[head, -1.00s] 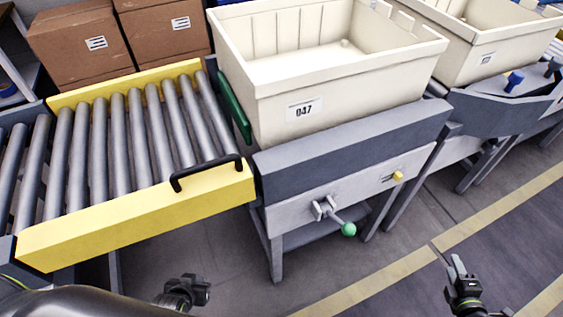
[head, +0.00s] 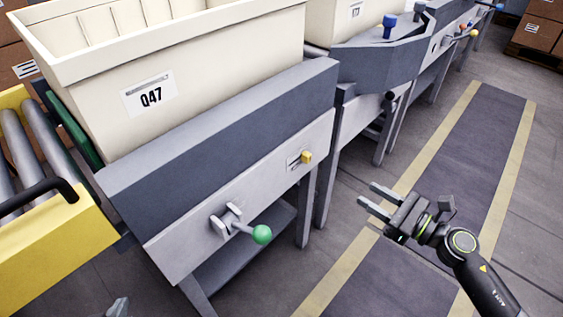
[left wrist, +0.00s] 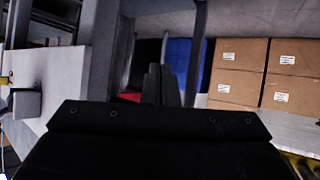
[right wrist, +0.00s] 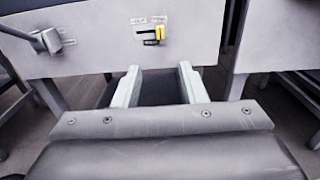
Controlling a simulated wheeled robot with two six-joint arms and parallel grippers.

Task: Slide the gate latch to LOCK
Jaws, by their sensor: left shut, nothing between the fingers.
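The yellow gate latch (head: 306,157) sits in a short slot on the front panel (head: 240,200) of the grey stand. It is at the right end of its slot, and the right wrist view shows the latch (right wrist: 160,34) with small labels above that I cannot read surely. My right gripper (head: 367,196) is open and empty, to the right of the latch and apart from it. The latch lies ahead of its two spread fingers in the right wrist view. My left gripper (head: 118,308) is shut and empty, barely showing at the bottom edge; its closed fingers show in the left wrist view (left wrist: 162,85).
A lever with a green ball (head: 262,234) sticks out of the same panel, left of the latch. A yellow-framed roller conveyor (head: 50,255) is at left.

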